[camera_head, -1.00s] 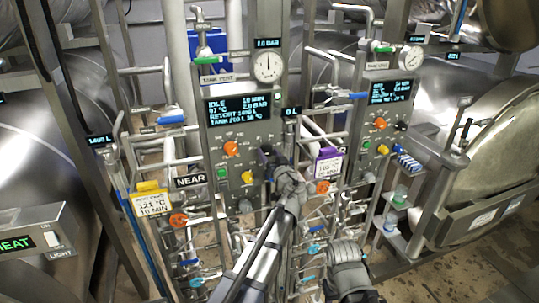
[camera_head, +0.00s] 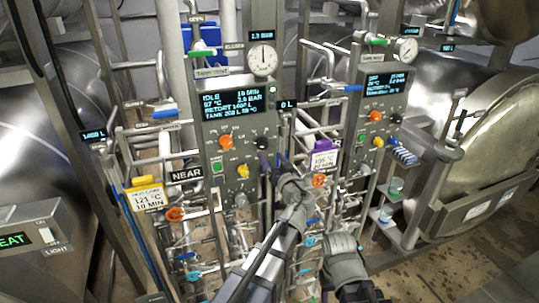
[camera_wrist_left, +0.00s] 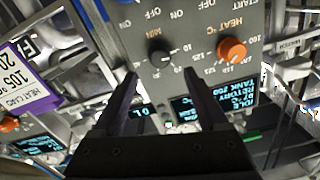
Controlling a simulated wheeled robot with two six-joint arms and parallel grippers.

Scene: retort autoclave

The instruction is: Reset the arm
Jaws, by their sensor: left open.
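My left gripper (camera_head: 272,165) is at the lower right of the near grey control panel (camera_head: 212,130). It is open with nothing between its fingers. In the left wrist view its two dark fingers (camera_wrist_left: 160,88) stand apart in front of the panel. A black knob (camera_wrist_left: 160,55) shows beyond the gap between them, and an orange knob (camera_wrist_left: 232,50) lies to its right. The black knob (camera_head: 262,143) and the orange knob (camera_head: 226,142) also show in the head view. No finger clearly touches a knob.
A second panel (camera_head: 372,105) with knobs stands to the right. A yellow-topped card (camera_head: 147,195) and a purple-topped card (camera_head: 324,158) hang among pipes and orange valves. A shelf with small jars (camera_head: 396,186) and a large steel vessel (camera_head: 490,140) are at the right.

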